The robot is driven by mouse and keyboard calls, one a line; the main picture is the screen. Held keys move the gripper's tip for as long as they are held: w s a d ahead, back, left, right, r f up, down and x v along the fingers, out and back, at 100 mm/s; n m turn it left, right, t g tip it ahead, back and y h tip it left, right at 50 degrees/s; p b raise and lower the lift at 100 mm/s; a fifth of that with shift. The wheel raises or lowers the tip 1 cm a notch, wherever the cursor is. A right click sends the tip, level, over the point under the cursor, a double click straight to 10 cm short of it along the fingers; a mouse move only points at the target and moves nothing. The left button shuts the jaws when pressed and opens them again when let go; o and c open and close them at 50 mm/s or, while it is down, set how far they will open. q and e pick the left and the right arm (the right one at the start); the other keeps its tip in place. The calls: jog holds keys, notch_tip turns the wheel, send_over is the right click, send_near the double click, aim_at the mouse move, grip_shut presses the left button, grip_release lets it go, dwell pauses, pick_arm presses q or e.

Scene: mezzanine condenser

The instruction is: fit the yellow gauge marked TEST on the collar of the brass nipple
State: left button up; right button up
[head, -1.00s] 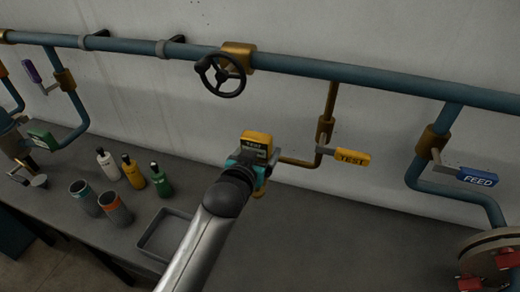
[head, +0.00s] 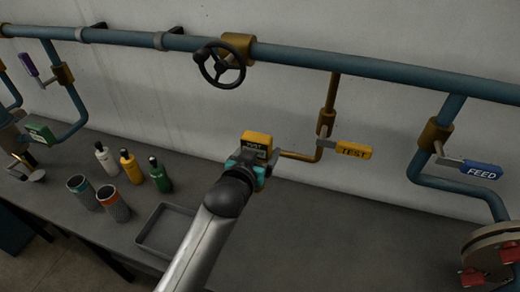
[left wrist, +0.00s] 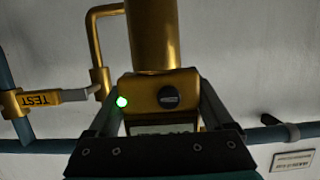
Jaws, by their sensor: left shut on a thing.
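The yellow gauge (head: 257,138) marked TEST is in my left gripper (head: 247,165), above the bench. In the left wrist view my left gripper (left wrist: 160,115) is shut on the gauge body (left wrist: 143,88), which shows a lit green lamp, a dark round spot and a dark display edge. A thick brass cylinder (left wrist: 153,35), apparently the nipple, meets the gauge's edge there. A thin brass pipe (head: 297,155) runs from the TEST valve toward it. In the head view my gripper hides the nipple and collar. I cannot tell whether the gauge is fully seated. My right gripper is not in view.
The yellow TEST valve handle (head: 354,151) is close on the right, with the blue FEED handle (head: 480,170) beyond. A black handwheel (head: 222,65) hangs above on the blue pipe. A grey tray (head: 168,230), several bottles and two cups (head: 113,203) stand on the left.

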pick_arm(q)
jog(key=shift+f+b, duration=0.45)
jog(key=shift+f, duration=0.2)
jog(key=o, duration=1.4)
jog(key=shift+o, duration=0.4)
jog(key=shift+f, duration=0.1)
jog(key=v, duration=1.5)
jog(key=shift+s, duration=0.15)
